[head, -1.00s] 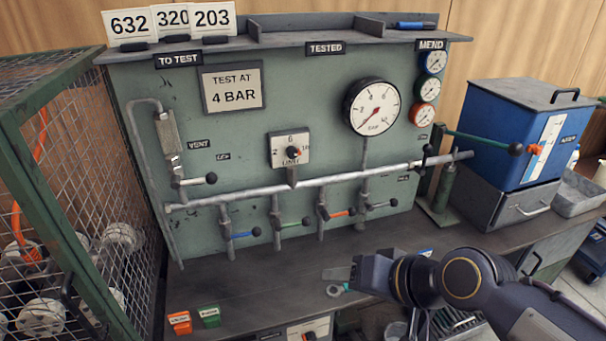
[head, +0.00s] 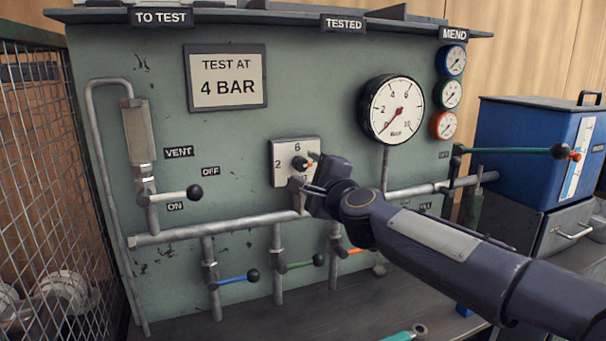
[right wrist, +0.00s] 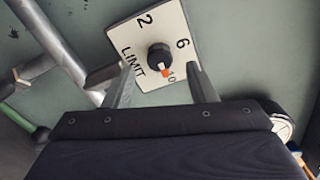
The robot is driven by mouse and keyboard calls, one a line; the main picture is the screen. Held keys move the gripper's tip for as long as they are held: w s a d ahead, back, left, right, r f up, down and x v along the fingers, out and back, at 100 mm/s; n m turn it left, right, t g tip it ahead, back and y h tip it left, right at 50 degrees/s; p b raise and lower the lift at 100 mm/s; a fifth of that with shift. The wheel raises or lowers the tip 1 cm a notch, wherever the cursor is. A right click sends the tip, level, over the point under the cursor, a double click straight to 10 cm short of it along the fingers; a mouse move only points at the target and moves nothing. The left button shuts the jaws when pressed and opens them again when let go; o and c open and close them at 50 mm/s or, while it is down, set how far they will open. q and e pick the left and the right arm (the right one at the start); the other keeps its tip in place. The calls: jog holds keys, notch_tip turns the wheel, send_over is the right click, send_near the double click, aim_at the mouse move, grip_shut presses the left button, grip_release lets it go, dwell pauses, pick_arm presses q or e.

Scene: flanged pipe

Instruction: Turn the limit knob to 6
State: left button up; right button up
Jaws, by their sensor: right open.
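The limit knob (head: 299,163) is a small black knob with an orange pointer, on a white square plate (head: 280,176) on the green panel. In the right wrist view the knob (right wrist: 159,55) shows its orange tip toward the 10, and the plate (right wrist: 129,33) reads 2, 6, 10 and LIMIT. My right gripper (head: 305,171) is in front of the plate, open, and hides its lower right part. In the right wrist view its two fingers (right wrist: 162,84) stand apart, one toward each side of the knob, without visible contact. My left gripper is in neither view.
A grey pipe (head: 240,226) with several coloured valve levers runs below the plate. A vent lever (head: 178,195) is at left, a large pressure gauge (head: 395,109) at right. A mesh cage (head: 35,200) stands at far left, a blue box (head: 530,150) at far right.

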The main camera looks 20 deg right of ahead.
aim_at(302, 166)
jog(key=shift+w+d, duration=0.15)
jog(key=shift+w, duration=2.1)
jog(key=shift+c, duration=0.4)
jog(key=c, duration=0.9)
